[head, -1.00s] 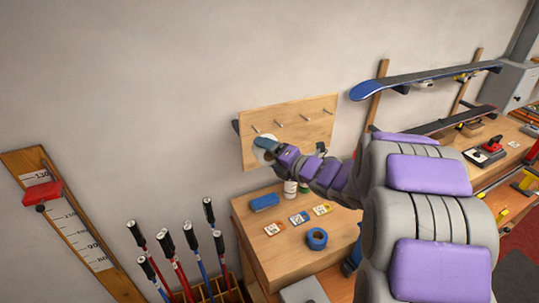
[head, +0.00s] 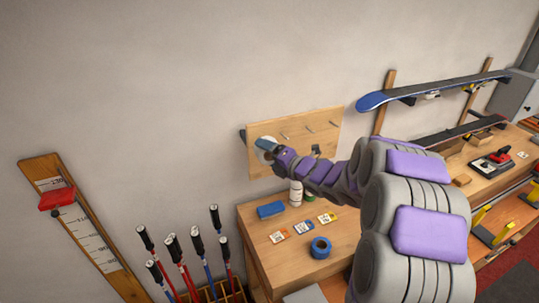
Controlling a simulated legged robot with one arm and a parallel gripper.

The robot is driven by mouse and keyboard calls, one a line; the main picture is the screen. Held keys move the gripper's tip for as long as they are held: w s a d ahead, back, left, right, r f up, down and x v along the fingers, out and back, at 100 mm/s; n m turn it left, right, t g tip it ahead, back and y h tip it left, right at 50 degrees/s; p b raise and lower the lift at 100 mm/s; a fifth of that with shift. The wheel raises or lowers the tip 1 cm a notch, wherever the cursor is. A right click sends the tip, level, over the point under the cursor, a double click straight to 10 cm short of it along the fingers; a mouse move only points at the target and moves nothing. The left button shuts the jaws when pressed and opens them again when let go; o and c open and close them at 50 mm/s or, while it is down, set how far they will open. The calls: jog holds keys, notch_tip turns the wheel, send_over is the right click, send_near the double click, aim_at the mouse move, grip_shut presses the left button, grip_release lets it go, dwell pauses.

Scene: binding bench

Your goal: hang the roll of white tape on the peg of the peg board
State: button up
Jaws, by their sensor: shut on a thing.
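The roll of white tape (head: 263,156) is at the board's left part, mostly covered by my gripper. My gripper (head: 267,147) is shut on the roll, in front of the board. Whether a peg passes through the roll is hidden by the gripper and too small to tell.
A wooden bench (head: 285,263) below holds a blue tape roll (head: 320,247), a blue block (head: 270,210), several small cards (head: 303,227) and a white bottle (head: 295,193). Ski poles (head: 183,260) stand at lower left.

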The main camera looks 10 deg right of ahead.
jog(key=shift+w+p, duration=0.6)
jog(key=shift+w, duration=0.25)
jog(key=shift+p+x, duration=0.6)
jog(key=shift+x, duration=0.25)
jog(key=shift+w+f+b, duration=0.45)
jog(key=shift+w+b, duration=0.4)
jog(key=shift+b, duration=0.3)
jog(key=shift+f, duration=0.15)
jog(key=o, duration=0.7)
jog(key=shift+s, duration=0.1)
